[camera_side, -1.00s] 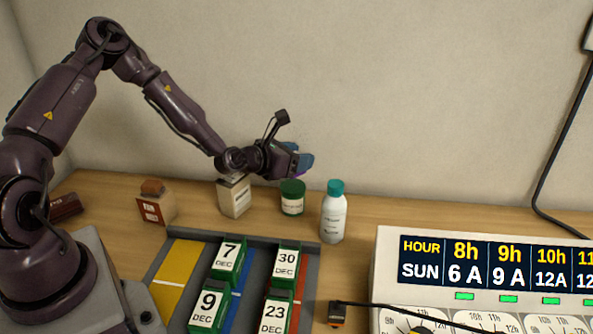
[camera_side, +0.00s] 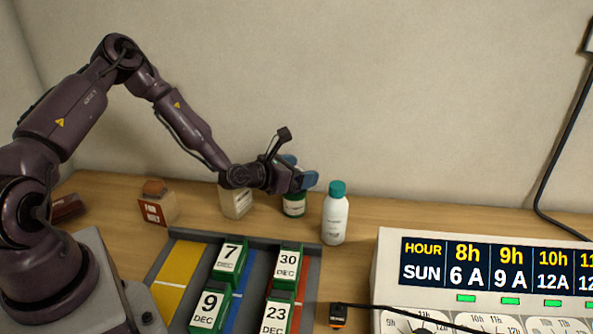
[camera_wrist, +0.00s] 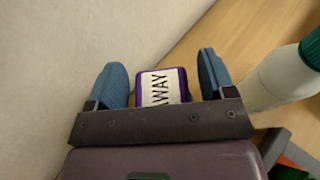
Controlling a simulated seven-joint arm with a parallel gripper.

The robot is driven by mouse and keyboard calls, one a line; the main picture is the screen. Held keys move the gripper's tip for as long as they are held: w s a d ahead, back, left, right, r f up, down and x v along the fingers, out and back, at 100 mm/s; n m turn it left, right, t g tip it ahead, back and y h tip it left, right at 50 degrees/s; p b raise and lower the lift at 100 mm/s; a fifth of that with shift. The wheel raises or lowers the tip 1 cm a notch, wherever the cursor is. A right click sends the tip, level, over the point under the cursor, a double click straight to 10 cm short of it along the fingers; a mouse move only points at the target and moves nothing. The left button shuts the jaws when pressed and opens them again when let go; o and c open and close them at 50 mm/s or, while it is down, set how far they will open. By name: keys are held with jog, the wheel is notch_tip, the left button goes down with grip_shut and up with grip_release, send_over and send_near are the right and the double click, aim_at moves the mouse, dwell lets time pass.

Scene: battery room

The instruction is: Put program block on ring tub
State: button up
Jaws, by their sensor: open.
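A purple-edged block (camera_wrist: 162,86) with a pale label reading "WAY" sits between my gripper's two blue fingers in the wrist view, with a gap on each side. No label names it as the program block. In the side view I cannot pick it out. My gripper (camera_side: 300,171) is open, at the back of the table; it also shows in the wrist view (camera_wrist: 164,82). A small white-labelled green tub (camera_side: 294,208), possibly the ring tub, stands just below my gripper, its top partly hidden. I cannot tell whether the block touches it.
A white bottle with a teal cap (camera_side: 335,220) stands right of the tub; a pale carton (camera_side: 237,203) stands left. A brown box (camera_side: 160,209) is farther left. In front, a grey tray (camera_side: 204,236) holds several green date blocks. A large panel (camera_side: 480,265) fills the right.

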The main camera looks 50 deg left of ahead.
jog(key=shift+r, duration=0.2)
jog(key=v, duration=1.2)
jog(key=s+d+r+m+g, duration=0.4)
jog(key=s+r+m, duration=0.5)
jog(key=m, duration=0.9)
jog(key=s+d+r+m+g, duration=0.5)
jog(key=s+r+m, duration=0.5)
jog(key=m, duration=0.8)
notch_tip(320, 180, up, 3)
jog(key=shift+d+r, duration=0.1)
jog(key=shift+d, duration=0.1)
